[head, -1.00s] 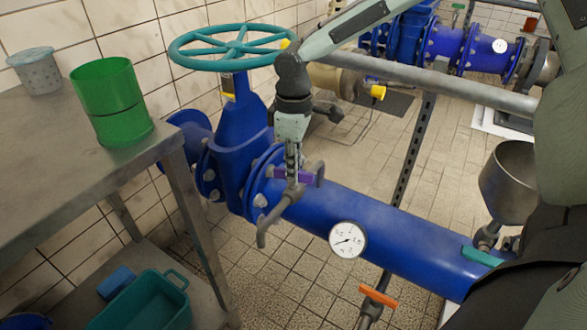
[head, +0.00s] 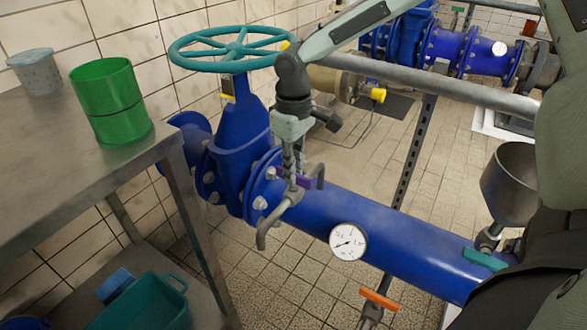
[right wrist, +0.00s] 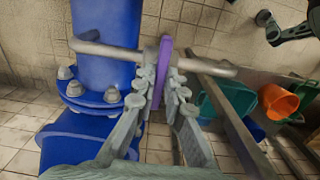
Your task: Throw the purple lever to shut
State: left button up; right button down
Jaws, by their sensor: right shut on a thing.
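The purple lever (head: 303,182) is on a small valve on a thin grey bent pipe (head: 277,212) beside the big blue pipe. My right gripper (head: 296,184) reaches down on it from above and hides part of it in the head view. In the right wrist view the lever (right wrist: 164,62) stands as a narrow purple strip between the two fingers of my right gripper (right wrist: 162,95), which are shut on it. There it lies across the grey pipe (right wrist: 205,68). My left gripper is not in view.
A blue gate valve with a teal handwheel (head: 232,48) stands close behind-left. A round gauge (head: 348,241) and an orange lever (head: 380,299) are on the right. A metal table (head: 60,170) with a green container (head: 110,102) stands at the left.

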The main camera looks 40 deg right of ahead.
jog(key=c, duration=1.6)
grip_release()
notch_tip(320, 180, up, 12)
